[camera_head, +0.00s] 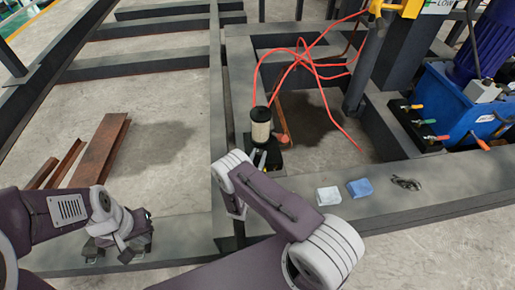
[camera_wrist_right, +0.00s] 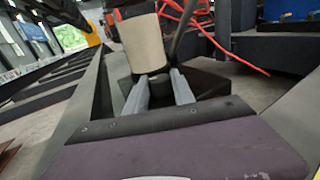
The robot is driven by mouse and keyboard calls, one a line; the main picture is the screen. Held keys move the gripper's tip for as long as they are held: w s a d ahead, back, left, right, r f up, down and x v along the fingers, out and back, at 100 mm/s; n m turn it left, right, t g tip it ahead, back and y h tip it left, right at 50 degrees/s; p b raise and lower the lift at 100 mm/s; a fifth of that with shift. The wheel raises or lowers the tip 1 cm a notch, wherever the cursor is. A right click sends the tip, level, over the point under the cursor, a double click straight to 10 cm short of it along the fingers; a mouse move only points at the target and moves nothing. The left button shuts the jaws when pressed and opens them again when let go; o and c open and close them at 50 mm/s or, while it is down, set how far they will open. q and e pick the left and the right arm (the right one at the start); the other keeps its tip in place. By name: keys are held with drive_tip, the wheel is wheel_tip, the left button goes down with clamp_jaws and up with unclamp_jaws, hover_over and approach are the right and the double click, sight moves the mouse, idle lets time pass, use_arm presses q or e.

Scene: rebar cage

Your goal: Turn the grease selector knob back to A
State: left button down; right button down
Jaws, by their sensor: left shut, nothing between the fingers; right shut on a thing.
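The grease unit stands on the steel frame, with a cream cylindrical reservoir (camera_head: 261,127) under a black cap and a dark base (camera_head: 268,153). The reservoir (camera_wrist_right: 143,42) fills the upper middle of the right wrist view. My right gripper (camera_wrist_right: 160,84) is shut at the base, just below the reservoir. The grease selector knob is between its fingers and mostly hidden, so I cannot read its pointer or the letter A. My left gripper (camera_head: 138,230) is shut and empty, low over the front beam at the left, well away from the grease unit.
Red hoses (camera_head: 305,62) loop behind the grease unit. A white cloth (camera_head: 328,196), a blue cloth (camera_head: 360,188) and a dark tangled item (camera_head: 406,183) lie on the front beam. A valve block with coloured levers (camera_head: 420,122) stands by a blue tank (camera_head: 450,100). Rusty steel lies left (camera_head: 100,150).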

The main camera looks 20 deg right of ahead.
drive_tip(key=shift+d+r+n+t+y, duration=0.1)
drive_tip(key=shift+r+n+t+y, duration=0.1)
drive_tip(key=shift+n+t+y, duration=0.15)
drive_tip(key=shift+f, duration=0.2)
use_arm(q)
drive_tip(key=shift+r, duration=0.35)
use_arm(e)
drive_tip(key=c, duration=1.1)
unclamp_jaws()
use_arm(q)
drive_tip(key=shift+r, duration=0.1)
use_arm(e)
drive_tip(key=shift+s, duration=0.1)
